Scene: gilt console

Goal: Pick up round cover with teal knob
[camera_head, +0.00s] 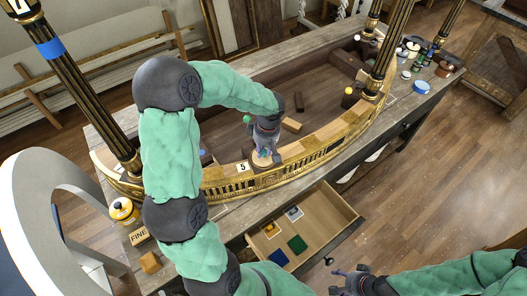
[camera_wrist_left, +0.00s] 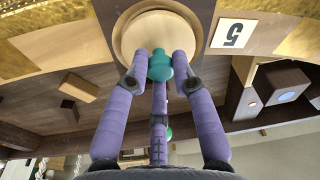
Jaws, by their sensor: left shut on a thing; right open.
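The round cover (camera_wrist_left: 133,28) is a pale wooden disc with a teal knob (camera_wrist_left: 160,66). In the left wrist view my left gripper (camera_wrist_left: 160,75) has its purple fingers closed around the knob. I cannot tell whether the cover touches the surface or is lifted. My right gripper (camera_head: 350,282) is open and empty at the lower right, in front of the drawer.
A "5" label (camera_head: 242,167) sits beside the cover. An open drawer (camera_head: 325,212) holds colored squares. Wooden blocks (camera_head: 291,125) lie inside the console. Dark gilt columns (camera_head: 388,55) rise at the right. A yellow jar (camera_head: 122,210) stands at the left end.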

